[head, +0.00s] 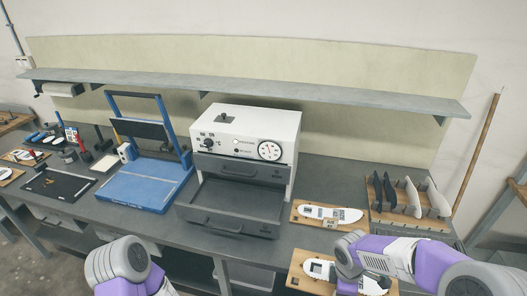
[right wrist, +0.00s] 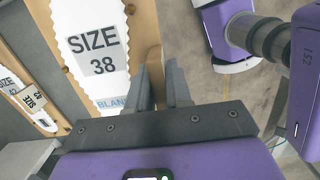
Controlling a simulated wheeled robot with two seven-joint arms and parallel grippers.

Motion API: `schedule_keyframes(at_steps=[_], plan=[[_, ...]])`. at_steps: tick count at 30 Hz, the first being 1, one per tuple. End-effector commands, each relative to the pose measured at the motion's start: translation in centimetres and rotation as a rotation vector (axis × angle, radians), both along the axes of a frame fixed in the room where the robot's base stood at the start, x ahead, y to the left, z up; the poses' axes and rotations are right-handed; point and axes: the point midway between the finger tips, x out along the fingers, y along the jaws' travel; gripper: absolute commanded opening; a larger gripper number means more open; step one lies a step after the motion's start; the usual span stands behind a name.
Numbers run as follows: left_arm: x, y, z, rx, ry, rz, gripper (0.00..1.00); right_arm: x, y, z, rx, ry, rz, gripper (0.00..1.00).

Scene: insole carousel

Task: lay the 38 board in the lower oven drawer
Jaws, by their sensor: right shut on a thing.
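The 38 board (right wrist: 133,42) is a wooden board with a white insole shape and a grey "SIZE 38" label. My right gripper (right wrist: 162,84) is shut on its wooden edge in the right wrist view. In the head view the board (head: 296,269) is at the lower right, partly hidden by my right arm. The lower oven drawer (head: 233,207) is pulled out below the white oven (head: 254,124), and its visible tray looks empty. The upper drawer (head: 238,168) is shut. My left arm shows at the lower left; its gripper is out of view.
Another insole board (head: 303,219) lies on the bench right of the drawer, beside a wooden rack (head: 407,223) of upright insoles. A blue press (head: 143,196) stands left of the oven. A shelf (head: 260,88) runs above.

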Motion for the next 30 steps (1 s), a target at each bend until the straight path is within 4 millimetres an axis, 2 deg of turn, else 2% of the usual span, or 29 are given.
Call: schedule_keyframes(at_steps=[8, 14, 24, 30], plan=[[0.0, 0.0, -0.4, 0.0, -0.001, 0.0, 0.43, 0.5, 0.7, -1.0, 0.009, -0.007, -0.164, 0.0], [0.0, 0.0, -0.9, 0.0, 0.0, 0.0, 0.43, 1.0, 1.5, -2.1, 0.018, -0.011, -0.373, 0.0], [0.0, 0.0, -2.3, 0.0, 0.0, 0.0, 0.43, 2.3, 3.9, -5.4, 0.019, -0.005, -0.958, 0.0], [0.0, 0.0, -2.7, 0.0, 0.0, 0.0, 0.43, 2.7, 4.8, -6.5, 0.01, 0.001, -1.198, 0.0]])
